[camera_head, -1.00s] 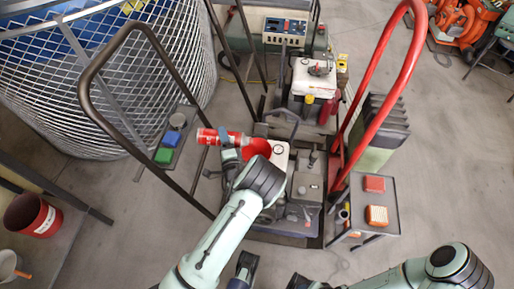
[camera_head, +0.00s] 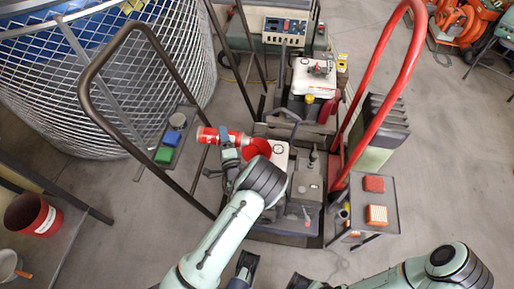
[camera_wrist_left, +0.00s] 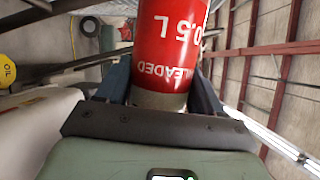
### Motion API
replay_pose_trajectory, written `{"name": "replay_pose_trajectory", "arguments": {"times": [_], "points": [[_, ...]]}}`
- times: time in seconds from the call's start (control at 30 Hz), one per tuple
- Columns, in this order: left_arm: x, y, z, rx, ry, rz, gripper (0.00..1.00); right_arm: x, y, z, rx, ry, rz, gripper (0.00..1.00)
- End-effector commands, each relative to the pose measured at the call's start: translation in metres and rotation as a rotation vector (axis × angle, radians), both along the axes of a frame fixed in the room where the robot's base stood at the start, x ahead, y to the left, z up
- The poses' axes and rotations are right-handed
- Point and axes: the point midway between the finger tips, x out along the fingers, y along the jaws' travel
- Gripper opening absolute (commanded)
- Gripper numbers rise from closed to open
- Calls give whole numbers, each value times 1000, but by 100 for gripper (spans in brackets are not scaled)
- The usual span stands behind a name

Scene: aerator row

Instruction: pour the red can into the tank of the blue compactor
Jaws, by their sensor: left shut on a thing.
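My left gripper (camera_head: 232,150) is shut on the red can (camera_head: 208,135). The can lies roughly level, its grey end to the right, close to a red funnel (camera_head: 258,149). In the left wrist view the red can (camera_wrist_left: 168,35), lettered "0.5 L" and "UNLEADED", sits between the fingers. The funnel stands at the white tank (camera_head: 279,154) on the compactor with a blue base (camera_head: 283,226). No stream of liquid shows. My left forearm hides part of the machine.
A dark handle frame (camera_head: 95,70) rises at left and a red handle (camera_head: 385,62) at right of the machines. A second machine with a white tank (camera_head: 313,77) stands behind. A wire cage (camera_head: 110,100), a side tray (camera_head: 168,140) and a right tray (camera_head: 385,192) flank the area.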

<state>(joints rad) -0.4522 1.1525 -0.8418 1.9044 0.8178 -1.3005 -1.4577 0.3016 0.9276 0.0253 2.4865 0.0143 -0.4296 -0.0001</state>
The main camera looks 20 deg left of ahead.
Motion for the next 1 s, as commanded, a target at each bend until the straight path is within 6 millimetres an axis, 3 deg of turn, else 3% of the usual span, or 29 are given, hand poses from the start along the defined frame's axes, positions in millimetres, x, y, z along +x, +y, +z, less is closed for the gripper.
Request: {"name": "replay_pose_trajectory", "arguments": {"times": [1.0], "points": [[2, -4, 2, 47, 15, 0, 32, 1, 0, -1, -1, -2, -1, 46]]}}
